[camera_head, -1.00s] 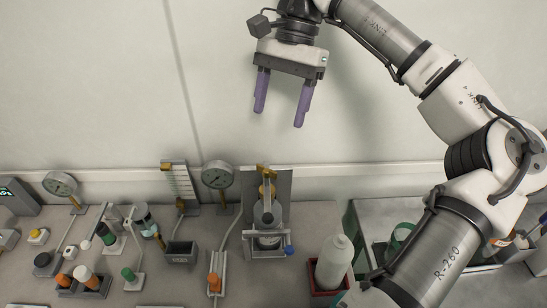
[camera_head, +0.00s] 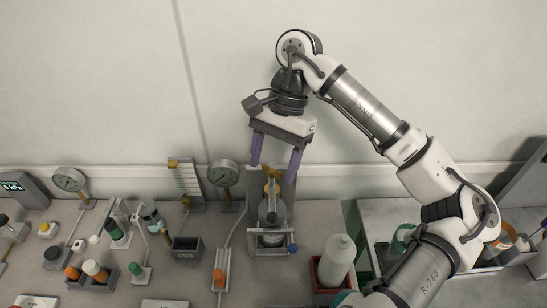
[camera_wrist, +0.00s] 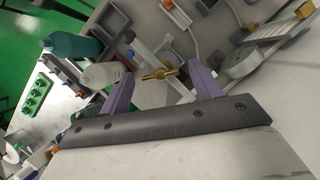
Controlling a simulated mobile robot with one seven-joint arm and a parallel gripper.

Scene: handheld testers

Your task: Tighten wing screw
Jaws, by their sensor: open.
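A brass-yellow wing screw (camera_head: 271,172) sits on top of the grey clamp fixture (camera_head: 273,240) at the back of the bench. My gripper (camera_head: 274,168) is open and empty, with two purple fingers pointing down over the top of the fixture. In the wrist view the wing screw (camera_wrist: 160,75) shows between the two fingertips, with a visible gap to each finger. I cannot tell whether the fingertips are level with it or still above it.
A white bottle (camera_head: 336,260) in a red tray stands right of the fixture. A round gauge (camera_head: 223,173) and a scale plate (camera_head: 186,180) stand close on the left. A dark open box (camera_head: 185,249) and small testers lie further left. The wall is close behind.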

